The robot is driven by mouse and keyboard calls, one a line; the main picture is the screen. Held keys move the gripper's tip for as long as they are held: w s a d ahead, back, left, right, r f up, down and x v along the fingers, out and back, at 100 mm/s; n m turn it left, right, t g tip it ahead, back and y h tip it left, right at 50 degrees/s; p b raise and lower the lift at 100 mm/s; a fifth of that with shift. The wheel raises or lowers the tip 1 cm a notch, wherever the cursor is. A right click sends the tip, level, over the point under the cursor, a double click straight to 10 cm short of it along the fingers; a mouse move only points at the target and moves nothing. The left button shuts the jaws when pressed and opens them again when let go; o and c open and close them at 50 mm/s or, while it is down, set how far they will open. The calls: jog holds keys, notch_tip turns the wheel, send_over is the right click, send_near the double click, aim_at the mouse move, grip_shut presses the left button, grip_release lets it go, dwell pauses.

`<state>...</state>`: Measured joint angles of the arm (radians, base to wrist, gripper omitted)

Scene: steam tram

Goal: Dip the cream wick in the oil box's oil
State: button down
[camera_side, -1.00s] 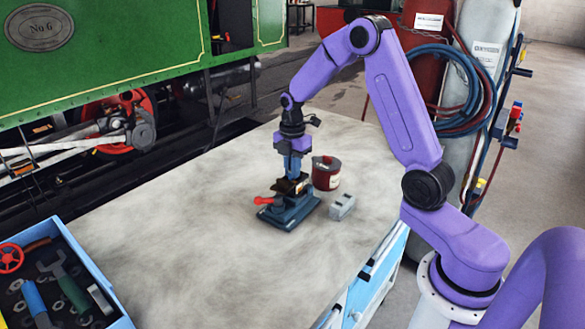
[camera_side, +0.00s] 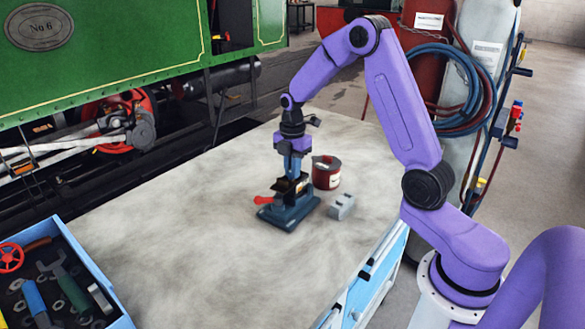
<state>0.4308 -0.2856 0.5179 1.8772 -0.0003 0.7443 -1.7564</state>
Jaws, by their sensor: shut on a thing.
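My gripper (camera_side: 292,174) points straight down over a blue vise (camera_side: 291,213) with a red handle. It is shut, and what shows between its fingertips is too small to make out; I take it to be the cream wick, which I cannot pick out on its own. A small dark box with a brownish edge, seemingly the oil box (camera_side: 289,187), sits at the top of the vise, right below the fingertips. Its inside and the oil are hidden from this side. I cannot tell whether the wick touches the oil.
A dark red lidded pot (camera_side: 327,174) stands close behind and right of the vise. A small grey block (camera_side: 342,206) lies to its right. A blue tray (camera_side: 113,290) of tools is at the lower left. The grey tabletop (camera_side: 190,230) is clear between tray and vise.

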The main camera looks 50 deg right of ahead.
jog(key=shift+s, duration=0.1)
dwell(0.3)
jog(key=shift+r, duration=3.7)
